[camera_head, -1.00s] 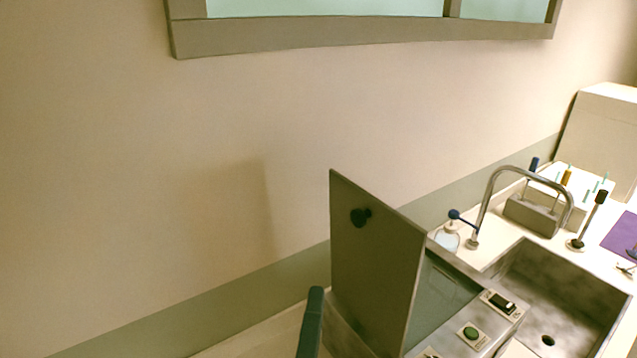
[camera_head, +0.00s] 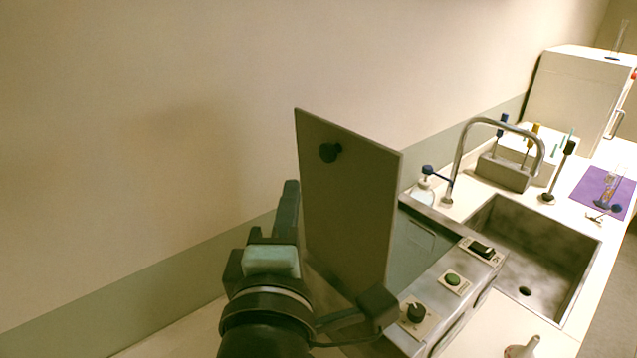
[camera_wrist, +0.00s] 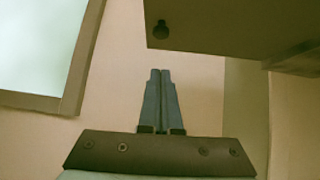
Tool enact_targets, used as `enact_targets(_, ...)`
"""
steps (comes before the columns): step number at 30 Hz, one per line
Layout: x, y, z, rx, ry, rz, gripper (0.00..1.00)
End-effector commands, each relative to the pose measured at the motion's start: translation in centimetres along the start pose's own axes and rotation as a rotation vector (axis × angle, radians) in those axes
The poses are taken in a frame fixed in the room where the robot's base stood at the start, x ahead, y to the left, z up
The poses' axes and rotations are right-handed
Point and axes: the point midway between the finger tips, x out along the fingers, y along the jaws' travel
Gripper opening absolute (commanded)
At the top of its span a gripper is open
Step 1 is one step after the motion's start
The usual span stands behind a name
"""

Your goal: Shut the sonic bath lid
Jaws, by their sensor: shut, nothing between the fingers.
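The sonic bath (camera_head: 444,262) is a grey metal box with a knob, a green button and a switch on its front panel. Its lid (camera_head: 350,200) stands open and upright, with a dark round knob (camera_head: 331,152) on the face toward me. The lid and its knob (camera_wrist: 161,29) also show at the top of the wrist view. My gripper (camera_head: 290,185) is just left of the lid, pointing up. In the wrist view its fingers (camera_wrist: 160,72) are shut together and empty, apart from the lid in that picture. Whether the arm touches the lid is unclear.
A steel sink (camera_head: 540,250) with a curved faucet (camera_head: 462,150) is right of the bath. A small wash bottle (camera_head: 423,190), a rack (camera_head: 504,172) and a purple mat (camera_head: 603,190) stand beyond. The wall rises close behind the bath.

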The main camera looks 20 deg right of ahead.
Motion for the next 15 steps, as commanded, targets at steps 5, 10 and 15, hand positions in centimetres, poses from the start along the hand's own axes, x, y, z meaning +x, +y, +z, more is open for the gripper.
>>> enact_targets(5,3.7,0.5,0.1,0.000,-0.002,-0.002,0.00)
enact_targets(10,5.5,0.5,1.9,0.001,-0.003,-0.002,0.00)
enact_targets(15,6.4,0.3,2.7,0.000,-0.001,-0.001,0.00)
